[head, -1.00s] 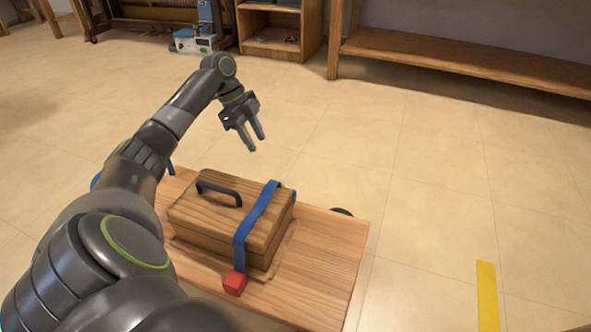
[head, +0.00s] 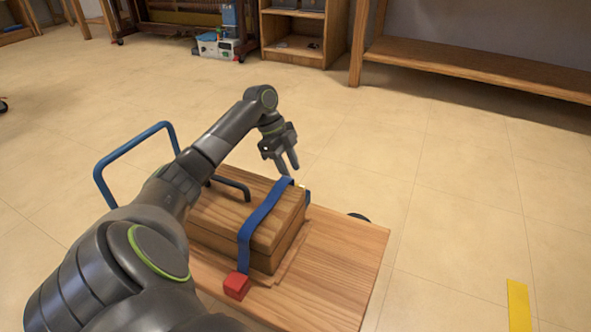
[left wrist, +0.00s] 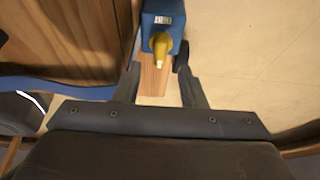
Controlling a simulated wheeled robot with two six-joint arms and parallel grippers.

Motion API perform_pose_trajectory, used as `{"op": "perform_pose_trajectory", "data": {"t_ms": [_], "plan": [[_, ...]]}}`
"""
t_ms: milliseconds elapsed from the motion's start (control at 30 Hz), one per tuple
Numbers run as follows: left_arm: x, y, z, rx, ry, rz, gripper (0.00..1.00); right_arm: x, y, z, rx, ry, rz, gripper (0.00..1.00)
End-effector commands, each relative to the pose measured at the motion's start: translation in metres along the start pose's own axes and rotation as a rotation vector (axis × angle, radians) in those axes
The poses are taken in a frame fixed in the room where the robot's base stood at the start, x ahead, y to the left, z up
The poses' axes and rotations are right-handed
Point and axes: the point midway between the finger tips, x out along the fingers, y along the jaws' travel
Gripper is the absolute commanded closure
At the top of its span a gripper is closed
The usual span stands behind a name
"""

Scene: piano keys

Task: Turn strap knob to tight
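A yellow knob (left wrist: 160,45) sticks out of a blue block (left wrist: 163,20) with a small label in the left wrist view. In the head view the knob (head: 303,187) is a tiny yellow spot at the far end of the blue strap (head: 262,217). The strap runs over a wooden box (head: 230,205) with a dark handle. My left gripper (head: 291,168) is above the box's far side, close to the knob. In the left wrist view its open fingers (left wrist: 159,77) point at the knob, with no visible contact. My right gripper is not in view.
The box stands on a wooden cart deck (head: 345,255) with a blue push handle (head: 130,150). A red block (head: 236,286) is at the strap's near end. A wooden shelf and bench (head: 460,65) stand at the back.

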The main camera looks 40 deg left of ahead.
Motion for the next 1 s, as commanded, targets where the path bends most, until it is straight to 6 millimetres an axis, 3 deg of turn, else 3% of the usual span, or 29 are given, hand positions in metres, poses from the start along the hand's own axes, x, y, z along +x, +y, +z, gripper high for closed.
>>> {"op": "perform_pose_trajectory", "data": {"t_ms": [33, 100, 300, 767, 1000], "plan": [[0.014, 0.0, 0.002, 0.001, 0.001, 0.001, 0.63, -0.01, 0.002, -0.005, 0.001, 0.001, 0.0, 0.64], [0.024, 0.0, 0.002, 0.0, 0.001, 0.0, 0.63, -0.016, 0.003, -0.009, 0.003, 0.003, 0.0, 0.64], [0.042, 0.0, 0.001, 0.001, 0.001, -0.001, 0.63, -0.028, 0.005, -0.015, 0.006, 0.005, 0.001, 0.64], [0.048, 0.0, -0.001, 0.0, 0.0, -0.001, 0.63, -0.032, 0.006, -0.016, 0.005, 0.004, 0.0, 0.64], [0.048, 0.0, 0.0, 0.0, 0.0, -0.001, 0.93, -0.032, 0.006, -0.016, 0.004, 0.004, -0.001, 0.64]]}}
